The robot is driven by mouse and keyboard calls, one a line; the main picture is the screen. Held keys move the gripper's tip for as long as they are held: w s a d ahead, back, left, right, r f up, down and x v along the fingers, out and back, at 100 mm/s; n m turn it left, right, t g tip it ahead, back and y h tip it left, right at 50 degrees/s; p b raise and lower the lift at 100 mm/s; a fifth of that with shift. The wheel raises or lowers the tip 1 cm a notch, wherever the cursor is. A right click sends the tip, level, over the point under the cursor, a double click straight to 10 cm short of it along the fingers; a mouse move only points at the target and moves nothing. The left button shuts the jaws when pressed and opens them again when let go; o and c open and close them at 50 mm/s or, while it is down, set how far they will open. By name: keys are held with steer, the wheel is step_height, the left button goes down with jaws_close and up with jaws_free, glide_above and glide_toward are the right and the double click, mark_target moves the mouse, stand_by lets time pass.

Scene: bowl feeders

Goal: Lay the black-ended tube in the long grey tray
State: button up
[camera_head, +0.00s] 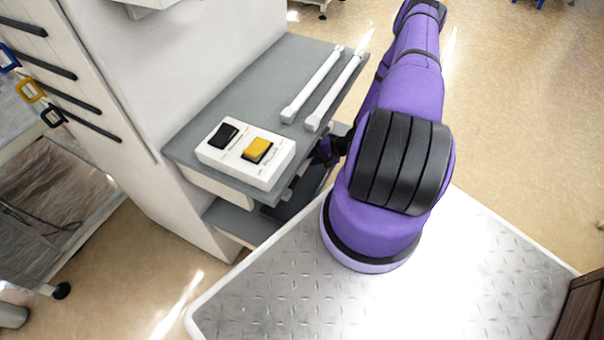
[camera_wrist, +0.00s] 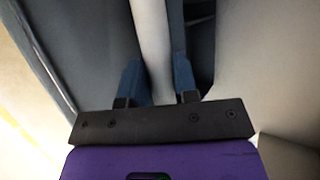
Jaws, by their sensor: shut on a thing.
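My gripper (camera_wrist: 156,82) has its two blue fingers on either side of a pale tube (camera_wrist: 152,38) and is shut on it. The tube runs away from the gripper toward the top of the wrist view; its ends are hidden, so no black end shows. A long dark grey surface with a raised edge (camera_wrist: 40,50) lies beyond, perhaps the grey tray; I cannot tell whether the tube touches it. In the head view my gripper (camera_head: 326,150) is mostly hidden by my purple arm, low beside the shelf unit.
A grey upper shelf (camera_head: 215,112) carries two white bars (camera_head: 318,82) and a white box with a black and a yellow button (camera_head: 246,153). A lower shelf (camera_head: 238,221) sits under it, with a dark thing (camera_head: 296,203) on it. A white cabinet (camera_head: 200,50) stands behind.

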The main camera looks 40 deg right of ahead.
steer(key=shift+f, duration=0.9)
steer(key=o, duration=1.1)
steer(key=shift+c, duration=0.2)
steer(key=v, duration=1.1)
steer(key=shift+f, duration=0.1)
